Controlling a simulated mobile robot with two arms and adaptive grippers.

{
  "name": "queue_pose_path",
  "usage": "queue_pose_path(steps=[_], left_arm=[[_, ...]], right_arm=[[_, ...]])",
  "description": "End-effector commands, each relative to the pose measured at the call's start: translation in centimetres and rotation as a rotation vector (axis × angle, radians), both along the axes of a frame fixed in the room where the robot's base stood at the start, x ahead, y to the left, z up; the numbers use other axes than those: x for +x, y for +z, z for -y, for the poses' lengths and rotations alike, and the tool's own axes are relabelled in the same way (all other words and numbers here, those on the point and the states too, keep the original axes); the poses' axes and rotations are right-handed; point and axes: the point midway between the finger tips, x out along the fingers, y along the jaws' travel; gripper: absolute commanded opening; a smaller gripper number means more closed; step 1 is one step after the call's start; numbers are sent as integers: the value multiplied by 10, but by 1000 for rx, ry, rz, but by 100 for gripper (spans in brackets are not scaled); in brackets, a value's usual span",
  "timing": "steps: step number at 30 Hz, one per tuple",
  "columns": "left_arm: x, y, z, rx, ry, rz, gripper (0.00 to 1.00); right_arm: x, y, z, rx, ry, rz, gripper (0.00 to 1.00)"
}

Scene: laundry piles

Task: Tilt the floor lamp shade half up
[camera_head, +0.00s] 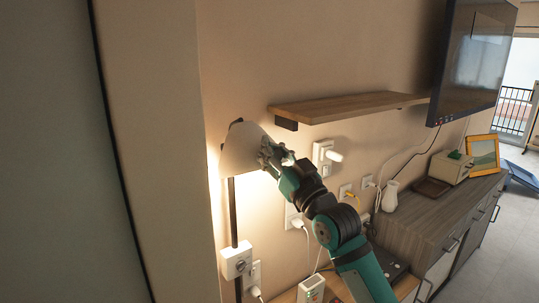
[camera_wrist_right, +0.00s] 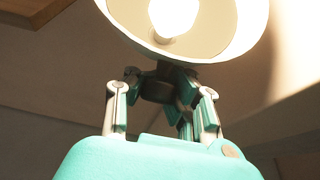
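The floor lamp has a pale cone-shaped shade (camera_head: 240,150) on a dark upright pole (camera_head: 233,215) near the wall corner. The shade opens downward and is lit. My right gripper (camera_head: 276,153) is at the right side of the shade, at or very near its surface. In the right wrist view, the shade's rim (camera_wrist_right: 245,38) and glowing bulb (camera_wrist_right: 172,16) are just beyond the gripper (camera_wrist_right: 160,85), with the inside of the shade facing the camera. The fingertips are dark and partly hidden there, so their grip on the shade is unclear. My left gripper is out of view.
A wooden wall shelf (camera_head: 350,106) and a wall-mounted screen (camera_head: 470,60) are to the right. Sockets and a white plug (camera_head: 325,154) are on the wall beside the gripper.

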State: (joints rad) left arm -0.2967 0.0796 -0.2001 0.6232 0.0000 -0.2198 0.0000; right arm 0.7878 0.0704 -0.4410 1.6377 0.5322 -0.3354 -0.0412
Motion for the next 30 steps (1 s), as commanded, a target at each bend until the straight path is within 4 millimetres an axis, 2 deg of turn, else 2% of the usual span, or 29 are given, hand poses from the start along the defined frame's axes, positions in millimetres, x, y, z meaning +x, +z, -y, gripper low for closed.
queue_pose_path(steps=[1,11,22,23,30], left_arm=[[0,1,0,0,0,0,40],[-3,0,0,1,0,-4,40],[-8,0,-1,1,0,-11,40],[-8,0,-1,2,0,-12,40],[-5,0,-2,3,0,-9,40]], right_arm=[[-1,8,4,8,-4,15,0],[-1,7,4,8,-5,14,0],[0,2,2,4,-3,3,48],[0,2,2,4,-3,3,50],[0,1,2,3,-1,1,50]])
